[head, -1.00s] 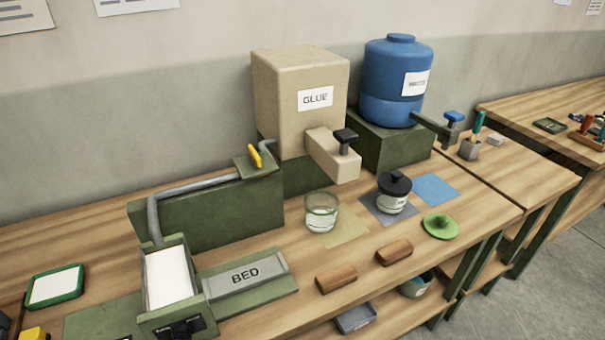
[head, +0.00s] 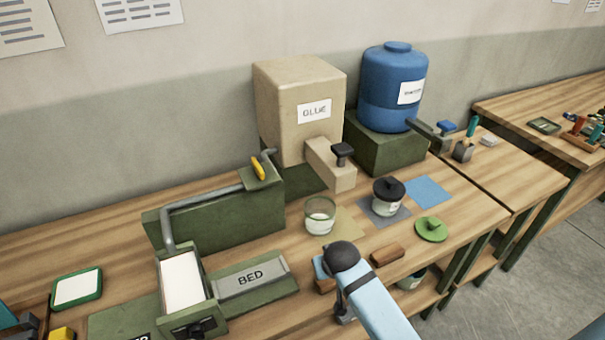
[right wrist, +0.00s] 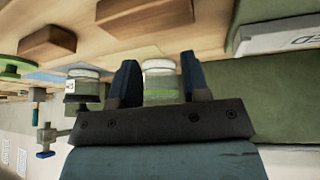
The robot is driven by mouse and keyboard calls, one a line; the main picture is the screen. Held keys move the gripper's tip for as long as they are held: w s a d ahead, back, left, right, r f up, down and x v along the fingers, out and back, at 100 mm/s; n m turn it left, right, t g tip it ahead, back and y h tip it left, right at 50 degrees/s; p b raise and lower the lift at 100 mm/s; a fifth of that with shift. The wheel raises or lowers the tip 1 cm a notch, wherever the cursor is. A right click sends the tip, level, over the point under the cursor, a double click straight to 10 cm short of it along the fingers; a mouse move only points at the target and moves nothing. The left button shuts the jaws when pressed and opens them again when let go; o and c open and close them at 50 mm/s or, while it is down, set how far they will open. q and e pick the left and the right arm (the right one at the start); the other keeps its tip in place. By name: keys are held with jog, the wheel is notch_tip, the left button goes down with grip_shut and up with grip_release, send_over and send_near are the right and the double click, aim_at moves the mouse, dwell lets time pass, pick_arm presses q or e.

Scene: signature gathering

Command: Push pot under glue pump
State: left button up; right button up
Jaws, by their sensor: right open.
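A clear glass pot (head: 320,215) with pale contents stands on the bench beside a tan mat (head: 347,224). The tan glue pump (head: 330,160), with a black knob, juts from the box marked GLUE, behind and slightly right of the pot. My right arm reaches in from the bottom in the head view, in front of the pot; its fingertips are not clear there. In the right wrist view my right gripper (right wrist: 158,68) is open, with the pot (right wrist: 160,80) showing between its fingers, apparently farther off. My left gripper is not seen.
A black-lidded jar (head: 386,200) stands on a grey mat right of the pot. A green lid (head: 431,229) and a wooden block (head: 387,256) lie near the front edge. The BED block (head: 250,279) is to the left. A blue mat (head: 428,190) is bare.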

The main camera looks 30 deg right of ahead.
jog(key=w+d+r+m+g, duration=0.1)
jog(key=w+r+m, duration=0.2)
jog(key=w, duration=0.6)
jog(key=w+d+r+m+g+h+p, duration=0.1)
jog(key=w+r+m, duration=0.1)
jog(key=w+r, duration=0.5)
jog(key=w, duration=0.3)
jog(key=shift+w+r+m, duration=0.15)
jog(key=shift+r+m, duration=0.25)
jog(key=shift+f, duration=0.1)
